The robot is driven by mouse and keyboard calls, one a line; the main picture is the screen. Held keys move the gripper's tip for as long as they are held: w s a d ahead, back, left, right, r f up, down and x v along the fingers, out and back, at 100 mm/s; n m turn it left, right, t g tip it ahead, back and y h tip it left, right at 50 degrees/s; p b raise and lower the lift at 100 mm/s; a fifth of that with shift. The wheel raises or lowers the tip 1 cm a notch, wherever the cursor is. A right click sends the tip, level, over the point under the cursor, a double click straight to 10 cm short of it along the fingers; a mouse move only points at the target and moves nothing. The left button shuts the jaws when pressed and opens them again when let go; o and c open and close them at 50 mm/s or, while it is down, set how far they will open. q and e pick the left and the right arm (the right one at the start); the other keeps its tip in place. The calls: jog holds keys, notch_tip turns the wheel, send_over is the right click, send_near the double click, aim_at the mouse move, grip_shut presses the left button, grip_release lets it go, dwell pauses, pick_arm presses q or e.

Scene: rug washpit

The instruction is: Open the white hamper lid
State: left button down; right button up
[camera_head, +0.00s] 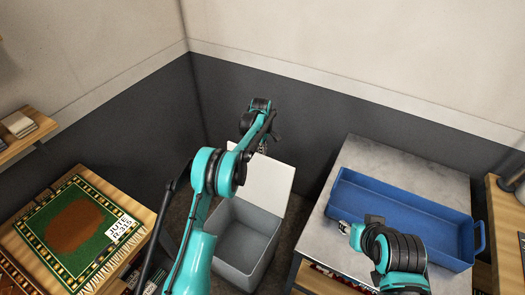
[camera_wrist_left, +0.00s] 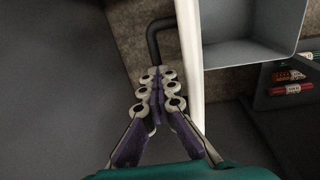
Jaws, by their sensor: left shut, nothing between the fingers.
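The white hamper lid (camera_head: 268,185) stands raised, nearly upright, at the back of the hamper (camera_head: 226,255). The hamper's grey inside is open to view and looks empty. In the left wrist view the lid (camera_wrist_left: 190,65) shows edge-on, with a dark bent handle (camera_wrist_left: 152,45) on its outer side. My left gripper (camera_head: 262,146) is at the lid's top edge, partly hidden by its arm. In the wrist view its fingers (camera_wrist_left: 157,90) are shut and empty, close to the handle and beside the lid.
A blue tray (camera_head: 420,205) lies on the grey-topped table (camera_head: 390,160) to the right. A wooden table with a green rug (camera_head: 75,230) and a label card (camera_head: 120,228) is at left. Dark walls (camera_head: 130,140) close off the corner behind the lid.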

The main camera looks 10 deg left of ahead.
pick_arm(q)
jog(key=c, duration=2.2)
grip_release()
jog(key=shift+s+d+f, duration=0.15)
jog(key=shift+d+f, duration=0.05)
jog(key=shift+f, duration=0.3)
jog(key=shift+s+d+f, duration=0.1)
jog(key=shift+d+f, duration=0.1)
jog(key=shift+f, duration=0.25)
pick_arm(e)
jog(key=shift+f, duration=0.2)
pick_arm(q)
jog(key=o, duration=0.5)
jog(key=shift+o, duration=0.5)
jog(key=shift+w+f, duration=0.1)
pick_arm(e)
jog(key=shift+w, duration=0.15)
pick_arm(q)
jog(key=r, duration=0.3)
jog(key=shift+w+a, duration=0.1)
jog(key=shift+w, duration=0.2)
notch_tip(320, 180, up, 11)
jog(key=s, duration=0.1)
jog(key=shift+a+f, duration=0.15)
jog(key=shift+a, duration=0.2)
pick_arm(e)
jog(key=shift+w+f, duration=0.1)
jog(key=shift+w, duration=0.45)
